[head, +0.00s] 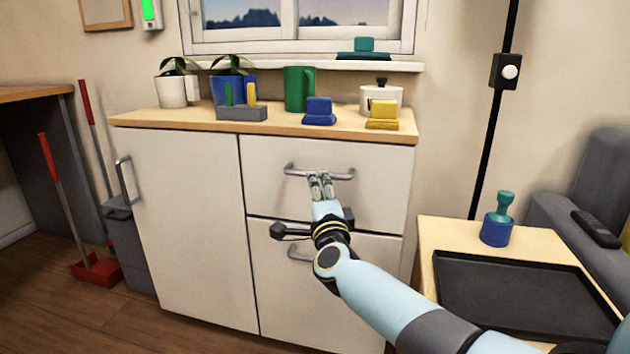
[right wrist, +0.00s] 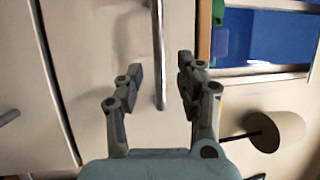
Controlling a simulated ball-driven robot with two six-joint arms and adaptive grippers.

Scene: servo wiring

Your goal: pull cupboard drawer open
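The white cupboard (head: 190,200) has an upper drawer (head: 375,200) that sits flush with the front, so it looks shut. Its grey bar handle (head: 340,175) runs level across the drawer; in the right wrist view the handle (right wrist: 159,50) shows as an upright bar. My right gripper (head: 320,182) is at the handle's middle. In the right wrist view the gripper (right wrist: 160,75) is open, with the bar between its two fingers and a gap on each side. My left gripper is in neither view.
A lower drawer with its own handle (head: 299,253) is partly behind my right arm. Pots, a green mug (head: 299,90) and small blocks stand on the cupboard top (head: 150,118). A side table with a black tray (head: 520,295) stands at right. A red dustpan (head: 97,270) is at left.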

